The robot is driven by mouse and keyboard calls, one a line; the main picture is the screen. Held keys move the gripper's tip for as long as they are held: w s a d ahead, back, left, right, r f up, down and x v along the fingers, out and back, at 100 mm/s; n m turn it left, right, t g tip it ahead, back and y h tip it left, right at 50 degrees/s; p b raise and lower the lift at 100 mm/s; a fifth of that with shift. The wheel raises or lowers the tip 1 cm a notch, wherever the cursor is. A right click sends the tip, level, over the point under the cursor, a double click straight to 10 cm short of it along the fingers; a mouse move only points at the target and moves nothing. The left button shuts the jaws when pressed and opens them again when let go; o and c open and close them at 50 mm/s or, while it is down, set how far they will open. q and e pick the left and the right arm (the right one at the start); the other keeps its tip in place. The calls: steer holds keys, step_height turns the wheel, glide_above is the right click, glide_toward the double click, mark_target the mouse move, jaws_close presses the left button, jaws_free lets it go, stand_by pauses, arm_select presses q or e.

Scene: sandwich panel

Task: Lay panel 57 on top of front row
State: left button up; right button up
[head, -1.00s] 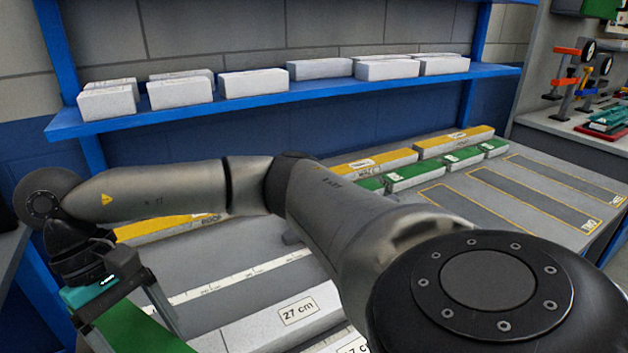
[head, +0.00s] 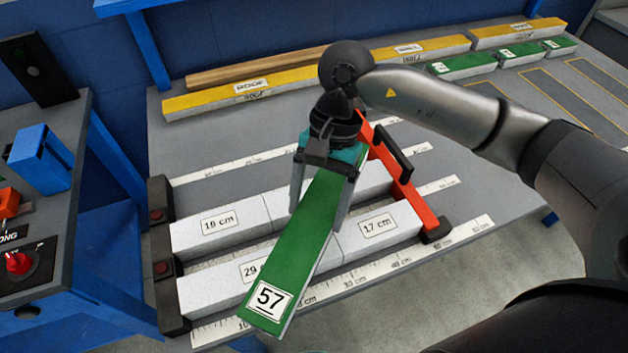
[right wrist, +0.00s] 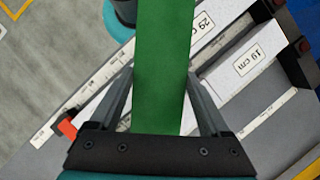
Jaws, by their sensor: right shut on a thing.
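Panel 57 (head: 290,250) is a long green-topped board with a white "57" label at its near end. My right gripper (head: 319,212) is shut on it, fingers along both long sides. The panel slants across the front row in the head view and hides part of it; I cannot tell its height above the blocks. The front row holds a white 29 cm block (head: 215,287) and a white 17 cm block (head: 400,222). In the right wrist view the panel (right wrist: 163,60) runs between the fingers, with the 29 cm block (right wrist: 212,12) partly visible behind it. My left gripper is not in view.
Behind is another row with a 19 cm block (head: 190,232). Dark end stops (head: 165,265) stand left, and an orange clamp (head: 410,195) stands right. A blue console (head: 40,160) stands left.

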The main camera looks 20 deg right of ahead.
mark_target(311, 237)
steer(key=r+m+t+p, duration=0.1)
steer(key=m, duration=0.1)
steer(key=s+a+r+m+y+p, duration=0.1)
steer(key=m+p, duration=0.1)
steer(key=s+r+m+t+p, duration=0.1)
steer(key=m+p, duration=0.1)
steer(key=m, duration=0.1)
steer(key=shift+a+t, duration=0.3)
steer(key=shift+a, duration=0.05)
steer(key=shift+a+r+m, duration=0.1)
steer(key=shift+r+m, duration=0.1)
steer(key=shift+m, duration=0.2)
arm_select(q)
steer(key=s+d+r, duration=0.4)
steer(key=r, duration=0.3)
arm_select(e)
steer(key=shift+m+t+p, duration=0.3)
steer(key=shift+m+p, duration=0.1)
steer(key=shift+m, duration=0.1)
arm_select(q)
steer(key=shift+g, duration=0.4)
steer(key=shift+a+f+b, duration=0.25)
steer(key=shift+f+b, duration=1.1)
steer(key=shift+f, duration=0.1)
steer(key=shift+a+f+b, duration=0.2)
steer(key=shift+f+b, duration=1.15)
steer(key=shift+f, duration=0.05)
arm_select(e)
steer(key=shift+f, duration=3.85)
